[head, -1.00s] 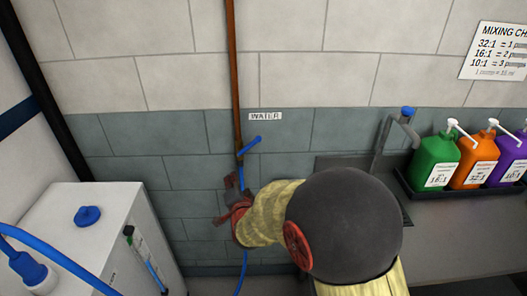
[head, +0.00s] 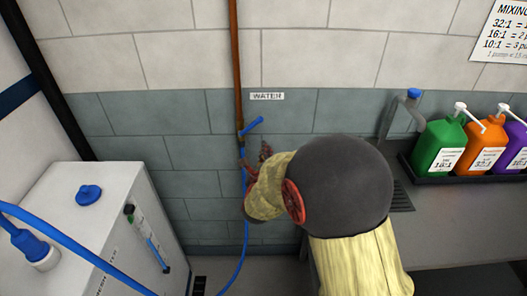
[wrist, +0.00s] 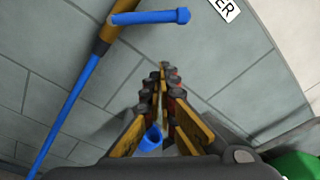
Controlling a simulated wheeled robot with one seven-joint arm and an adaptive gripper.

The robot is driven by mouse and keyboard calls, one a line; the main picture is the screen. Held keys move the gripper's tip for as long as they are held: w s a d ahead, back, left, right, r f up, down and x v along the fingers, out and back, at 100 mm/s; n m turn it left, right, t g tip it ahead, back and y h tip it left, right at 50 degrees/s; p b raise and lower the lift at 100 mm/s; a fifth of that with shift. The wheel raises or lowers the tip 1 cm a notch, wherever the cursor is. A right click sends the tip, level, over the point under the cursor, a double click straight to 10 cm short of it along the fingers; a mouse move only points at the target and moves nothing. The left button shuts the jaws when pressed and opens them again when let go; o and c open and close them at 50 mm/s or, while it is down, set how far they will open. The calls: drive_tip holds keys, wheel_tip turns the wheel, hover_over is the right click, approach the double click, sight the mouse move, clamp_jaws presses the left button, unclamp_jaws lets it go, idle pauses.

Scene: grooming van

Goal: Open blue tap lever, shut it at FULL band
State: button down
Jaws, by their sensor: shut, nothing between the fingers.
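The blue tap lever (head: 253,125) sits on the brown wall pipe below the WATER label. It slants up and to the right, away from the pipe. It also shows at the top of the wrist view (wrist: 150,17). My gripper (head: 265,149) is shut and empty, just below and right of the lever and apart from it. In the wrist view its closed fingertips (wrist: 164,70) point toward the wall below the lever. The white tank (head: 75,225) at left has a sight gauge (head: 147,238) with blue in its lower part. The gauge's band markings are too small to read.
A blue hose (head: 244,215) hangs below the tap; another blue hose (head: 60,244) crosses the tank's front. Wall around the lever is clear.

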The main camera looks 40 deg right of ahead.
drive_tip(key=b+x, duration=0.1)
drive_tip(key=x, duration=0.6)
drive_tip(key=a+r, duration=0.2)
drive_tip(key=r, duration=0.1)
drive_tip(key=shift+w+a, duration=0.35)
drive_tip(key=shift+a, duration=0.05)
drive_tip(key=shift+w+a+r+b, duration=0.25)
drive_tip(key=shift+a+r+b, duration=0.1)
drive_tip(key=shift+r+b, duration=0.4)
drive_tip(key=shift+f, duration=0.2)
